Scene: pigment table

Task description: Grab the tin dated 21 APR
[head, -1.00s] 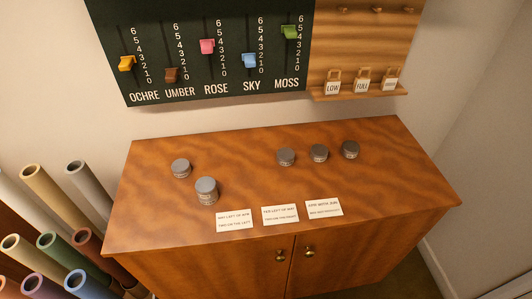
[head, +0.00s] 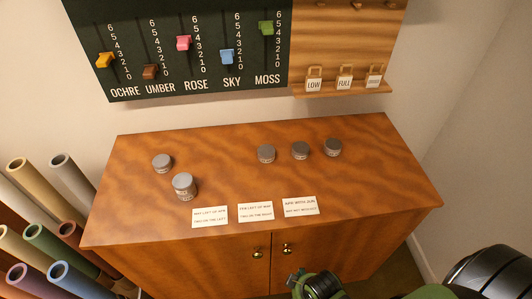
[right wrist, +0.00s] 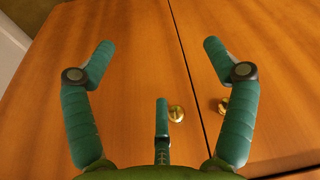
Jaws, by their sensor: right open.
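On the left are a back-left tin (head: 162,162) and a larger-looking front-left tin (head: 184,186). My right gripper (head: 316,285) is at the bottom edge, in front of the cabinet, away from the tins. In the right wrist view it (right wrist: 158,70) is open and empty, facing the doors. My left gripper is out of view.
Three white cards, left (head: 210,217), middle (head: 255,212) and right (head: 299,206), lie along the front edge. A slider board (head: 185,45) and a shelf with tags (head: 344,86) hang behind. Coloured tubes (head: 45,237) stand at left. Brass knobs (right wrist: 176,113) are on the doors.

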